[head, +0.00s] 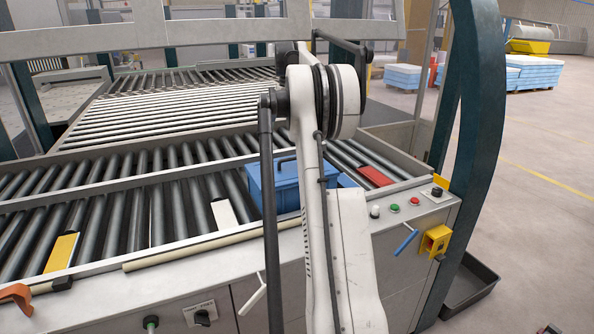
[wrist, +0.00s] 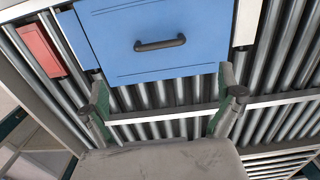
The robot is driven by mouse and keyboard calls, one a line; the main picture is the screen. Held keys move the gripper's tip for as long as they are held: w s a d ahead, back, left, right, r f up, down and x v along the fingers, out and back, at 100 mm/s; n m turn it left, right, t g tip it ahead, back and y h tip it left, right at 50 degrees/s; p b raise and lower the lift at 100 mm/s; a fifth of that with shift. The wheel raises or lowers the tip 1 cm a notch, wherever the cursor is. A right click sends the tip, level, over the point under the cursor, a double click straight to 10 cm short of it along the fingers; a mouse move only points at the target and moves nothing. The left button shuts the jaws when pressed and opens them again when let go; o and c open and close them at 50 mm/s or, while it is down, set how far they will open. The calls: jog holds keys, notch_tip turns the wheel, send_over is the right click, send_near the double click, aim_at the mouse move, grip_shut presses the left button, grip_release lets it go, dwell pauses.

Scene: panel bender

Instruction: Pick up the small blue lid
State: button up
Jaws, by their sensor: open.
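A blue box (head: 272,192) stands on the rollers, partly hidden behind my arm in the head view. Its blue top, which looks like a lid (wrist: 158,68), carries a dark bar handle (wrist: 160,44). A smaller flat blue piece (head: 348,181) shows beside the box, near the red block. It also shows at the left of the wrist view (wrist: 76,38). I cannot tell for sure which blue part is the small lid. My gripper (wrist: 162,100) is open and empty, its fingers apart near the edge of the blue top. In the head view my arm hides the gripper.
A red block (head: 375,175), a white block (head: 223,213) and a yellow block (head: 62,252) lie on the rollers. A metal front ledge with buttons (head: 394,208) runs along the near side. A dark post (head: 478,120) stands at the right. Bare rollers (head: 170,212) lie left of the box.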

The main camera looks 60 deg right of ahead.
send_near(285, 168)
jog(key=shift+s+d+f, duration=0.5)
jog(key=shift+d+f, duration=0.2)
jog(key=shift+d, duration=0.1)
jog(key=shift+s+a+f+p, duration=0.1)
jog(key=shift+f+p, duration=0.1)
jog(key=shift+f, duration=0.65)
jog(key=shift+s+d+f+p, duration=0.1)
jog(key=shift+s+f+p, duration=0.1)
jog(key=shift+f, duration=0.7)
jog(key=shift+s+a+f+p, duration=0.1)
jog(key=shift+f+p, duration=0.1)
jog(key=shift+f, duration=0.65)
jog(key=c, duration=1.2)
jog(key=shift+c, duration=0.2)
